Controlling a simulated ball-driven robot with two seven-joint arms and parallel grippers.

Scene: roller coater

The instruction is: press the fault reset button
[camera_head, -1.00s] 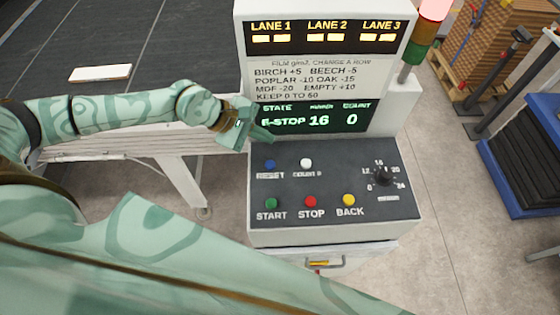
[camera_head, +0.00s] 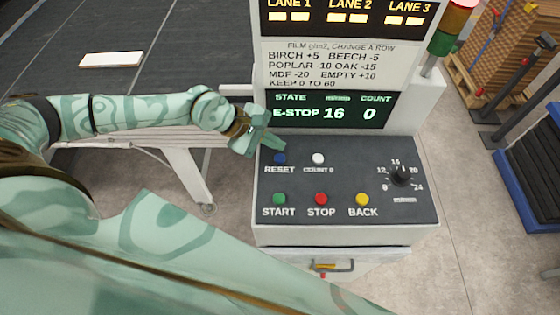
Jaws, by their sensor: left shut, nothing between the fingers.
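The blue RESET button (camera_head: 280,159) sits at the upper left of the sloped dark control panel (camera_head: 335,180). My left gripper (camera_head: 270,143) is shut and empty. Its tip is just above and left of the blue button in the picture; I cannot tell its height over the panel. The display (camera_head: 325,110) above reads STATE E-STOP, a middle value of 16 and COUNT 0. My right gripper is not in view.
A white COUNT 0 button (camera_head: 318,158) is right of the blue one. Green START (camera_head: 279,199), red STOP (camera_head: 321,198) and yellow BACK (camera_head: 362,199) buttons are below. A black knob (camera_head: 400,175) is at right. A stack light (camera_head: 446,32) stands behind the console.

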